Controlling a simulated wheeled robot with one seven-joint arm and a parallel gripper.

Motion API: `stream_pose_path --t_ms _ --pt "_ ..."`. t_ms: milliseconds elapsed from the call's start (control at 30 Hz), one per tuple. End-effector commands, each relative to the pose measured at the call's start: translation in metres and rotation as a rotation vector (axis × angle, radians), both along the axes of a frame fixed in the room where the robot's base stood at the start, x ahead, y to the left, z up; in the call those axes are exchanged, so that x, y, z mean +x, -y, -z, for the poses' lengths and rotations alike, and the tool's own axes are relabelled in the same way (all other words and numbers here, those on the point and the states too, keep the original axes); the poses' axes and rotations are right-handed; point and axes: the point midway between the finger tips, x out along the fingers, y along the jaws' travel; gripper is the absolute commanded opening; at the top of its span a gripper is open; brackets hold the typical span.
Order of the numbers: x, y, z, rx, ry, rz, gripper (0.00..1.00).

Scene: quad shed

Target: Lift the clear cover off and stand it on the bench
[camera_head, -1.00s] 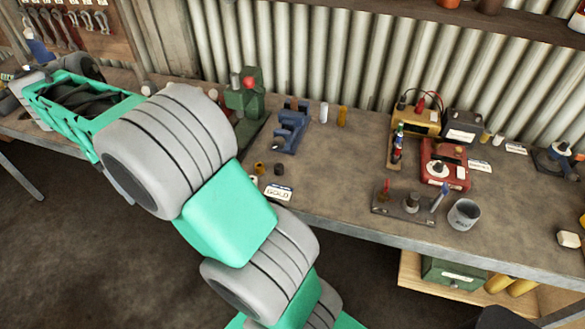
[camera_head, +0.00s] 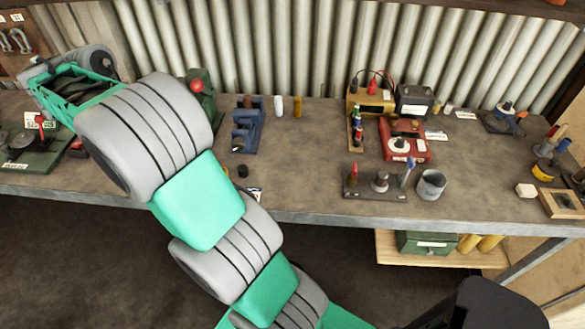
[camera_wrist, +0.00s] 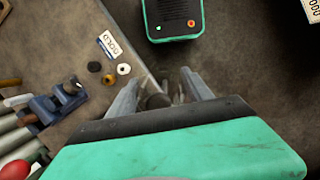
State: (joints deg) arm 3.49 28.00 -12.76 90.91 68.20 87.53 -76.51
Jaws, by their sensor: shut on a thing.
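In the wrist view my gripper (camera_wrist: 158,97) is closed around a dark round knob (camera_wrist: 157,101). Faint pale streaks show beside the knob between the fingers. I cannot make out the clear cover's walls, so I cannot tell its full shape or what is under it. In the wrist view the bench (camera_wrist: 72,45) lies to the left of the fingers, with its front edge close by and dark floor beyond. The bench (camera_head: 300,165) runs across that view.
A blue tool (camera_head: 247,125) and a green press with a red ball (camera_head: 203,95) stand behind the arm. A red box (camera_head: 405,142), a post stand (camera_head: 375,188) and a grey cup (camera_head: 431,184) stand right of centre. A green-based device (camera_head: 35,150) is at left. Bare bench shows between.

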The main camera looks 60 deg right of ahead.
Motion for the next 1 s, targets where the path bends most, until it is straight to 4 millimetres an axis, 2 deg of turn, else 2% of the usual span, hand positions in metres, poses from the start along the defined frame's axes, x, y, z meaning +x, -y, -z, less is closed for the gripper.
stream_pose_path --t_ms 167,267,433,567,700,833,900,1000 --pt "-0.014 0.036 0.011 -0.001 -0.001 -0.024 0.18" --pt "-0.027 0.064 0.019 0.0 0.0 -0.051 0.18" --pt "-0.062 0.122 0.037 -0.001 0.0 -0.11 0.18" --pt "-0.113 0.178 0.058 0.0 0.0 -0.175 0.18" --pt "-0.184 0.232 0.083 0.0 0.0 -0.263 0.18" --pt "-0.24 0.26 0.099 0.0 0.0 -0.33 0.18" --pt "-0.259 0.267 0.104 0.001 0.0 -0.356 0.18" --pt "-0.274 0.272 0.108 0.001 0.0 -0.377 0.18"
